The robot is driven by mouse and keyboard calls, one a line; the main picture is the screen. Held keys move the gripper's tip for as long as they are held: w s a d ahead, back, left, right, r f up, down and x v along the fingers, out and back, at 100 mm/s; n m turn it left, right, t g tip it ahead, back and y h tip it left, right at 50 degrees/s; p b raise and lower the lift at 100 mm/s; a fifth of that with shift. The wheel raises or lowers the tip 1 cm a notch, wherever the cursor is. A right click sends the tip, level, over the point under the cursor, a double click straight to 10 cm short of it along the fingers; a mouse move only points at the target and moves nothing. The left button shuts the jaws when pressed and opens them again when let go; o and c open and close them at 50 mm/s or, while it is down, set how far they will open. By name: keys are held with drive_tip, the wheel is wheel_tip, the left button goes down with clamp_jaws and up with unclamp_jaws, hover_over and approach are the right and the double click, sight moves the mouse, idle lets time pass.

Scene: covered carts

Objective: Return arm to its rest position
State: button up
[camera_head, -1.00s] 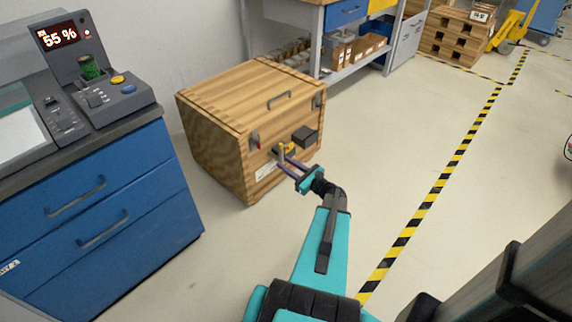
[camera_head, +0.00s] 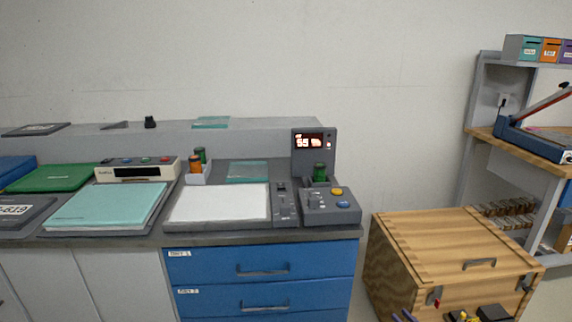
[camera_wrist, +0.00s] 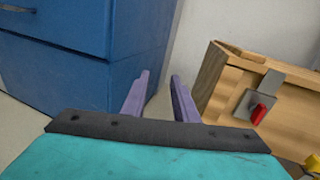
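My gripper (camera_wrist: 159,95) shows in the wrist view as two purple fingers standing apart with nothing between them. It is open and points toward the floor between the blue drawer cabinet (camera_wrist: 60,60) and the wooden crate (camera_wrist: 225,85). The fingers look clear of both. The rest of my arm is out of that view.
The crate front carries a red latch (camera_wrist: 259,114) and yellow and black fittings (camera_head: 490,314). The counter (camera_head: 260,237) holds a device with a lit display (camera_head: 316,142), a green spool (camera_head: 320,171) and several trays. A shelf unit (camera_head: 470,150) stands at the right.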

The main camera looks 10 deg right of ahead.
drive_tip(key=w+a+n+g+y+p, duration=0.3)
drive_tip(key=a+y, duration=0.1)
drive_tip(key=a, duration=1)
drive_tip(key=s+a+f+n+g+y+p, duration=0.25)
drive_tip(key=s+a+n+g, duration=0.25)
drive_tip(key=a, duration=0.9)
drive_tip(key=s+a+f+n+g+y+p, duration=0.1)
drive_tip(key=s+a+n+g+p, duration=0.3)
drive_tip(key=a, duration=1)
drive_tip(key=s+a+f+n+g+h+p, duration=0.1)
drive_tip(key=s+a+n+g+h, duration=0.15)
drive_tip(key=s+n+g, duration=0.4)
drive_tip(key=s+a+f+n+g+h+p, duration=0.15)
drive_tip(key=s+a+n, duration=0.25)
drive_tip(key=s, duration=0.6)
drive_tip(key=s+d+f+n+g+h+p, duration=0.1)
drive_tip(key=s+d+n+g+h, duration=0.1)
drive_tip(key=s+d+n+h, duration=0.5)
drive_tip(key=s+d+n, duration=0.2)
drive_tip(key=d+n, duration=0.1)
drive_tip(key=d, duration=0.2)
drive_tip(key=shift+s+d+f+g, duration=0.15)
drive_tip(key=shift+s+d+g, duration=0.05)
drive_tip(key=shift+d+g, duration=0.2)
drive_tip(key=shift+h, duration=0.25)
